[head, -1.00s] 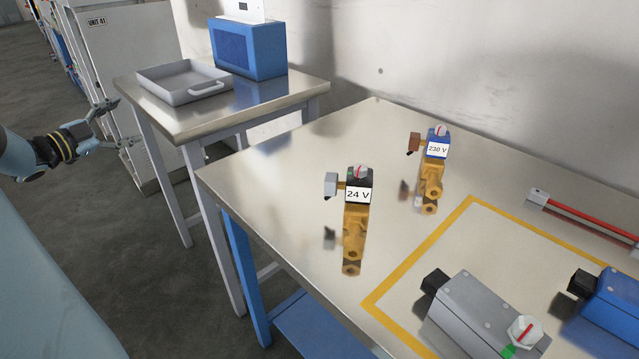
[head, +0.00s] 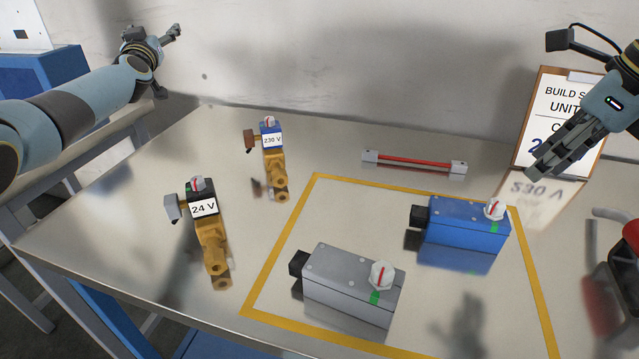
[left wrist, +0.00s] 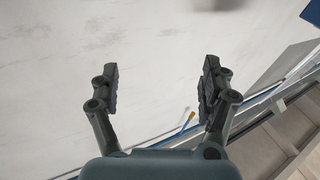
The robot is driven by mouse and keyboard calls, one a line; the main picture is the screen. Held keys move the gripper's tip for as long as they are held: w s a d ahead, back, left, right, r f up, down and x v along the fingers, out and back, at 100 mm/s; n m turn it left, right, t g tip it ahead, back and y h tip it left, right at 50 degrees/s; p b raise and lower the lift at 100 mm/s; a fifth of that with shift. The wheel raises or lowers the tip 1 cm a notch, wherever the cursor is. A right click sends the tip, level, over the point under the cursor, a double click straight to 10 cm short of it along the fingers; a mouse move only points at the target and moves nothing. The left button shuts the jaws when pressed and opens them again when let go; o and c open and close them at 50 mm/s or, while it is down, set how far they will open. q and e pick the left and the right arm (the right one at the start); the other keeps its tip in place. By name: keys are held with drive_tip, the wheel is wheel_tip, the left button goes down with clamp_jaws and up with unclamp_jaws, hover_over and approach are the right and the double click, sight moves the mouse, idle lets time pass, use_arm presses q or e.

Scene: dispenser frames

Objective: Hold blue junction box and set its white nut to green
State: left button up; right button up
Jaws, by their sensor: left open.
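The blue junction box (head: 455,222) lies on the table inside the yellow outline, a black connector on its left end. Its white nut (head: 494,210) sits on top at the right, with a slanted red line; a green patch (head: 494,227) is just below the nut. My left gripper (head: 167,62) is raised at the upper left, far from the box, open and empty; its spread fingers show in the left wrist view (left wrist: 160,70). My right gripper (head: 545,165) hangs above and right of the blue box, apart from it; its fingers look close together, but their gap is unclear.
A grey junction box (head: 345,283) with a similar nut lies front-left of the blue one. Two valves, 24 V (head: 208,225) and 230 V (head: 274,165), stand left. A red-barred piece (head: 415,162) lies behind. A clipboard (head: 545,140) stands at back right.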

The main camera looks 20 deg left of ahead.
use_arm(q)
drive_tip(key=w+d+r+n+t+h, duration=0.15)
drive_tip(key=w+d+r+h, duration=0.3)
drive_tip(key=d, duration=0.45)
drive_tip(key=w+d+r+n+t+h, duration=0.15)
drive_tip(key=w+d+r+h, duration=0.3)
drive_tip(key=d, duration=0.55)
drive_tip(key=w+d+g+h, duration=0.15)
drive_tip(key=d+h, duration=0.35)
drive_tip(key=d, duration=0.6)
drive_tip(key=n+g+h, duration=0.9)
drive_tip(key=g+h, duration=0.1)
drive_tip(key=g, duration=0.7)
approach(414, 210)
drive_tip(key=shift+w+d+f, duration=0.25)
drive_tip(key=shift+d+f, duration=0.05)
drive_tip(key=shift+g, duration=0.25)
drive_tip(key=x, duration=0.9)
drive_tip(key=shift+s+d, duration=0.1)
drive_tip(key=shift+d, duration=0.05)
drive_tip(key=shift+d+f, duration=0.35)
drive_tip(key=shift+d, duration=0.25)
